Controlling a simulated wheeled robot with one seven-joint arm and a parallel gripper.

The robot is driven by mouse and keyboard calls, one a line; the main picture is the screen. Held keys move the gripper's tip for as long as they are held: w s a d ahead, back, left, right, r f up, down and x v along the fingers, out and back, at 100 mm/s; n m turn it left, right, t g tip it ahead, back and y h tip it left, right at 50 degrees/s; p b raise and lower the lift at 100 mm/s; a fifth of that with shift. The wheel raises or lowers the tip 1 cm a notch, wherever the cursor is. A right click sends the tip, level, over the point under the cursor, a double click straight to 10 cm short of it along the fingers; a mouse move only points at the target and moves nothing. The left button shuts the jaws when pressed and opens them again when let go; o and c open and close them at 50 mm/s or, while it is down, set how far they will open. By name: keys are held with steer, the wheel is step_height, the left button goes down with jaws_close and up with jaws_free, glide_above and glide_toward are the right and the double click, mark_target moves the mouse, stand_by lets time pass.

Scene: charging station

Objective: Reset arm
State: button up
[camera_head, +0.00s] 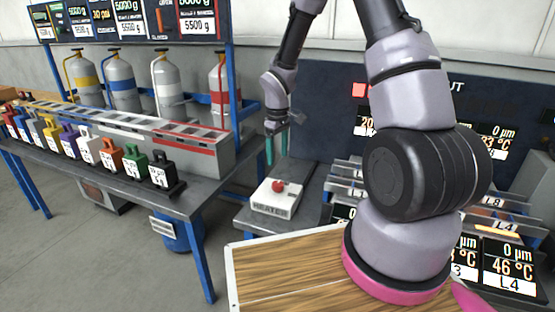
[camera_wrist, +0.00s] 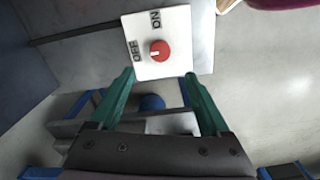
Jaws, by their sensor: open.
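My gripper (camera_head: 276,146) hangs in the middle of the head view with its fingers pointing down. Its two green fingers also show in the wrist view (camera_wrist: 160,84), spread apart with nothing between them. The gripper is above and slightly behind a white heater box (camera_head: 265,203) with a red knob (camera_head: 278,186) on top. In the wrist view the box's plate (camera_wrist: 176,64) has ON and OFF labels, and the red knob (camera_wrist: 160,50) lies just beyond the fingertips, not touched. The knob's white mark points toward OFF. My arm's large joints cover part of the right side.
A table (camera_head: 195,200) on the left carries several coloured labelled blocks (camera_head: 85,150) and a grey rack. Gas cylinders (camera_head: 120,80) stand behind it. Displays (camera_head: 510,265) and slots fill the right. A wooden top (camera_head: 285,275) is in front.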

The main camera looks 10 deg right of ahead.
steer(key=s+d+r+m+t, duration=0.1)
steer(key=s+d+r+m, duration=0.1)
steer(key=r, duration=0.5)
steer(key=s+d+r+m+t, duration=0.1)
steer(key=s+r+m, duration=0.1)
steer(key=r, duration=0.6)
steer(key=s+d+r+m+t, duration=0.1)
steer(key=s+d+r+m, duration=0.15)
steer(key=r, duration=0.45)
steer(key=s+r+m+t+y, duration=0.2)
steer(key=s+r+m+t, duration=0.2)
steer(key=s+r, duration=0.9)
steer(key=s+m, duration=0.1)
steer(key=s, duration=0.2)
steer(key=shift+m, duration=0.35)
steer(key=shift+s+r, duration=0.1)
